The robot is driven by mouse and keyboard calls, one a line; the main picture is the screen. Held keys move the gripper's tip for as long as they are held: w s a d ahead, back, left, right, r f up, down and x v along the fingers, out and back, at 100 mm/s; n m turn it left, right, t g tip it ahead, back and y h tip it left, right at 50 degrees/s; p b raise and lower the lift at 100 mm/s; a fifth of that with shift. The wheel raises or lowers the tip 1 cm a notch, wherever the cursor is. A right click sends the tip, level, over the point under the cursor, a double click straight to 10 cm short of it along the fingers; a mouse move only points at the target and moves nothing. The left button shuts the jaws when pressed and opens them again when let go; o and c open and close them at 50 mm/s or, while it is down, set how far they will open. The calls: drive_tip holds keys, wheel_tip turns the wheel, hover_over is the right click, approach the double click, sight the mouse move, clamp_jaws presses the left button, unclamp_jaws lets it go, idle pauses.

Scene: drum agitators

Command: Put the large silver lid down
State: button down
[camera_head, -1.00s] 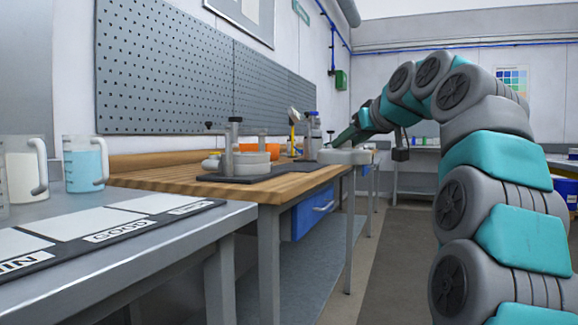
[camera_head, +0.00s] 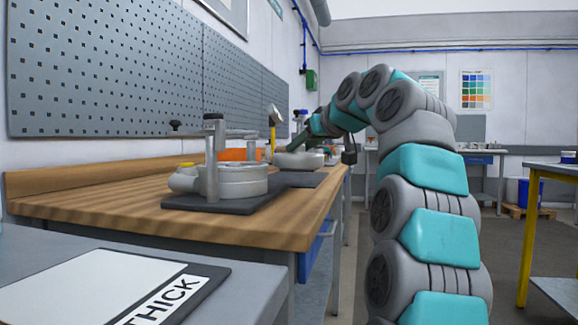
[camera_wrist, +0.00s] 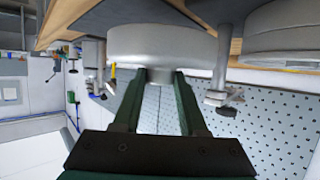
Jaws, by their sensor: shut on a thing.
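The large silver lid (camera_head: 298,160) is at the end of my arm, at the far part of the wooden bench (camera_head: 150,205). In the wrist view the lid (camera_wrist: 160,43) is a thick grey disc with a short knob. My gripper (camera_wrist: 160,76) is shut on that knob. The gripper (camera_head: 299,145) is small in the head view. A dark mat (camera_head: 303,179) shows below the lid. I cannot tell whether the lid touches anything there.
A round silver vessel (camera_head: 240,181) with a post and clamp stands nearer on a dark mat. A silver post with a knob (camera_wrist: 221,80) is close beside the lid. A grey table (camera_head: 240,290) is in front.

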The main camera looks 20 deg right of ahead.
drive_tip(key=w+p, duration=0.2)
drive_tip(key=w, duration=0.2)
drive_tip(key=w+d+p, duration=0.1)
drive_tip(key=w+p, duration=0.2)
drive_tip(key=w, duration=0.2)
drive_tip(key=w+d+f+p, duration=0.1)
drive_tip(key=w+p, duration=0.2)
drive_tip(key=w, duration=0.1)
drive_tip(key=shift+w+d, duration=0.15)
drive_tip(key=shift+w, duration=0.1)
drive_tip(key=shift+w+f+b, duration=0.2)
drive_tip(key=shift+f+b, duration=0.1)
drive_tip(key=shift+f, duration=0.3)
drive_tip(key=shift+s+f+b, duration=0.1)
drive_tip(key=shift+f+b, duration=0.5)
drive_tip(key=shift+f, duration=0.75)
drive_tip(key=shift+f, duration=0.1)
drive_tip(key=shift+f, duration=0.1)
drive_tip(key=shift+c, duration=2.2)
unclamp_jaws()
drive_tip(key=shift+r, duration=0.2)
drive_tip(key=b+v, duration=0.1)
drive_tip(key=v, duration=1.1)
drive_tip(key=shift+b, duration=0.4)
